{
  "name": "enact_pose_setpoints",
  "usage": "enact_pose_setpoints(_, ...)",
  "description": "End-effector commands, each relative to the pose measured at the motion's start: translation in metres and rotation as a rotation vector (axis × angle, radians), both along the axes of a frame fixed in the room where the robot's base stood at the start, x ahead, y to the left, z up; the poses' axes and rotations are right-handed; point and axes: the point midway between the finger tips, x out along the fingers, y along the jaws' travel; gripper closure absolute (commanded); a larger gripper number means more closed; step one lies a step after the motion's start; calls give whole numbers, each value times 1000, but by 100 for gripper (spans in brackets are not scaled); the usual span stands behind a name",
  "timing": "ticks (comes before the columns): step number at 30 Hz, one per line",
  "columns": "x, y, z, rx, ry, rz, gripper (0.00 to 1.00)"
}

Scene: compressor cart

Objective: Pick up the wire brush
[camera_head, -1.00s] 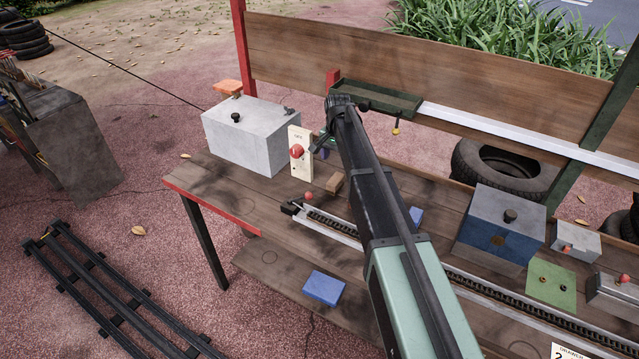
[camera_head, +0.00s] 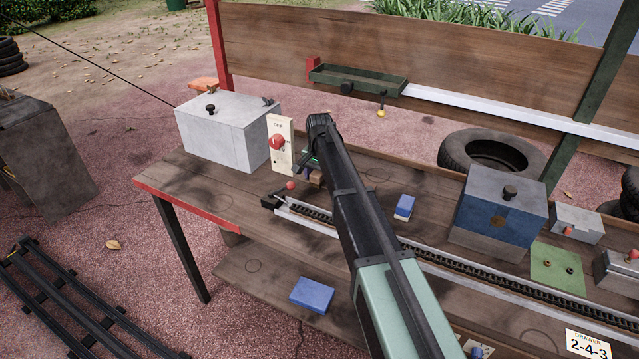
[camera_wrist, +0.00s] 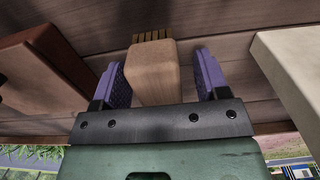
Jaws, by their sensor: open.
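The wire brush (camera_wrist: 153,75) shows in the wrist view as a light wooden block with a row of tan bristles at its far end. It lies on the wooden bench top. My gripper (camera_wrist: 160,75) is open, with one purple finger on each side of the block and visible gaps between. The brush (camera_head: 317,181) is mostly hidden there by my arm.
A cream panel with a red knob (camera_head: 277,142) stands just left of my gripper, beside a grey box (camera_head: 225,130). A chain rail (camera_head: 310,215) runs along the bench in front. A blue block (camera_head: 404,207) lies to the right. A green tray (camera_head: 355,80) hangs at the back.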

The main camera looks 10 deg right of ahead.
Motion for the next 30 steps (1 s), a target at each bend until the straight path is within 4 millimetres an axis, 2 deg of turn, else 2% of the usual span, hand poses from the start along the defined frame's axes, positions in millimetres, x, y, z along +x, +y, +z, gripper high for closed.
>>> enact_pose_setpoints(2, 0, 0, 2, 0, 0, 0, 32)
enact_pose_setpoints(12, 0, 0, 2, 0, 0, 0, 84)
enact_pose_setpoints(13, 0, 0, 2, 0, 0, 0, 86)
enact_pose_setpoints(19, 0, 0, 3, 0, 0, 0, 86)
enact_pose_setpoints(22, 0, 0, 12, 0, 0, 0, 86)
enact_pose_setpoints(26, 0, 0, 38, 0, 0, 0, 86)
enact_pose_setpoints(30, 0, 0, 75, 0, 0, 0, 86)
